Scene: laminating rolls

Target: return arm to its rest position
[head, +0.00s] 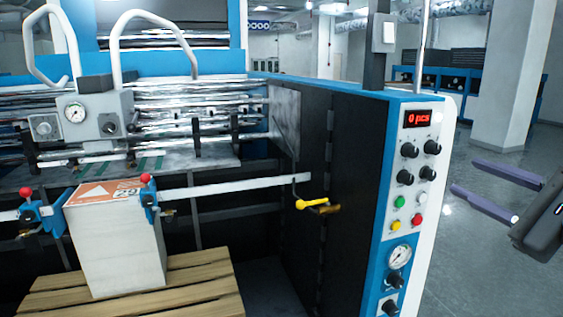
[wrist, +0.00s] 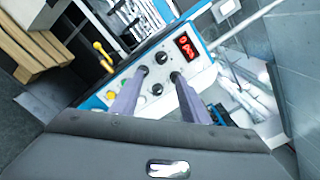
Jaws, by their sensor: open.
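My gripper (head: 484,184) is at the right edge of the head view, to the right of the machine's control panel (head: 409,170). Its two purple-grey fingers are apart, point left toward the panel side, and hold nothing. In the wrist view my gripper (wrist: 158,92) shows both fingers spread, with the control panel (wrist: 150,75) seen beyond and between them. The panel carries black knobs, coloured buttons and a red display (head: 418,118) reading "0 pcs". Whether the fingertips touch the panel cannot be told from the wrist view; in the head view they are apart from it.
A white paper stack (head: 127,240) stands on a wooden pallet (head: 205,285) at the left, between red-knobbed blue clamps. A yellow-handled lever (head: 312,204) sticks out beside the dark side wall. A white column (head: 506,80) stands behind. The floor (head: 470,250) around my gripper looks clear.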

